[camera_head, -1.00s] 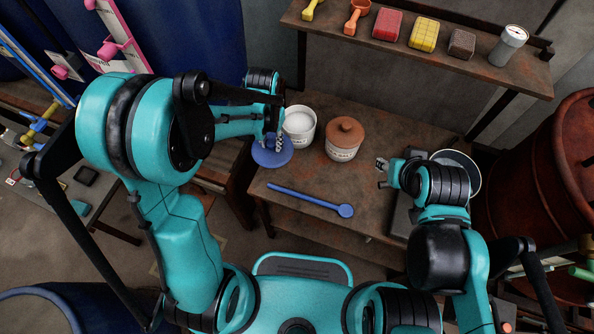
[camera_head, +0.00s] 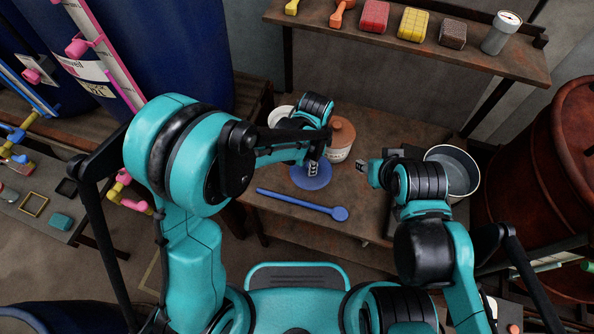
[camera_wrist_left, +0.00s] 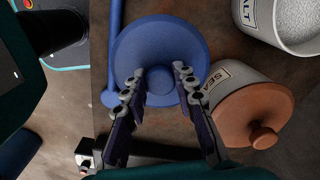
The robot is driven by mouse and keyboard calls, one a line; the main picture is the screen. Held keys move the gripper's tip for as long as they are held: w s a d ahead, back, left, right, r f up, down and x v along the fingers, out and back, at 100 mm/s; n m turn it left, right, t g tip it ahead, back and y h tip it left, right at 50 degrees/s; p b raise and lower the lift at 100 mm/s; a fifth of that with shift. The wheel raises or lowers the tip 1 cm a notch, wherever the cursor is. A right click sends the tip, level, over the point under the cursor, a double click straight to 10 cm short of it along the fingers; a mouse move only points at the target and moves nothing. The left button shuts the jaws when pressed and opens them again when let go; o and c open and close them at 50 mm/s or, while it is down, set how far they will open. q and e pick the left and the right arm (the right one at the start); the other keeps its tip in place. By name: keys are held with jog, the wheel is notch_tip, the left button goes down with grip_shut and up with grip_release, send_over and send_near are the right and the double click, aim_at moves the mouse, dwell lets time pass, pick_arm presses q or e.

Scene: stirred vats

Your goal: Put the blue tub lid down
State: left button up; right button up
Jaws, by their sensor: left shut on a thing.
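The blue tub lid (camera_head: 311,181) is a round disc over the wooden table, just behind the blue spoon. My left gripper (camera_head: 313,168) is shut on it from above. In the left wrist view the two fingertips (camera_wrist_left: 161,84) close around the knob at the middle of the lid (camera_wrist_left: 152,42). Whether the lid touches the table top is hard to tell. The open white tub of salt (camera_head: 281,116) stands behind, partly hidden by my left arm. My right gripper (camera_head: 363,168) is over the table to the right of the lid; its opening is too small to judge.
A white tub with a brown lid (camera_head: 341,135) stands close behind the blue lid. The blue spoon (camera_head: 300,204) lies along the table's front. A grey metal pan (camera_head: 455,176) is at the right. A shelf (camera_head: 420,55) with blocks and a gauge runs behind.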

aim_at(297, 168)
pick_arm(q)
jog(key=w+a+f, duration=0.1)
jog(key=a, duration=0.1)
jog(key=w+a+f+b, duration=0.1)
jog(key=a+f, duration=0.1)
jog(key=shift+w, duration=0.15)
jog(key=shift+f+b, duration=1.15)
jog(key=shift+f, duration=0.8)
jog(key=shift+f, duration=0.15)
jog(key=o, duration=1.1)
jog(key=shift+c, duration=0.2)
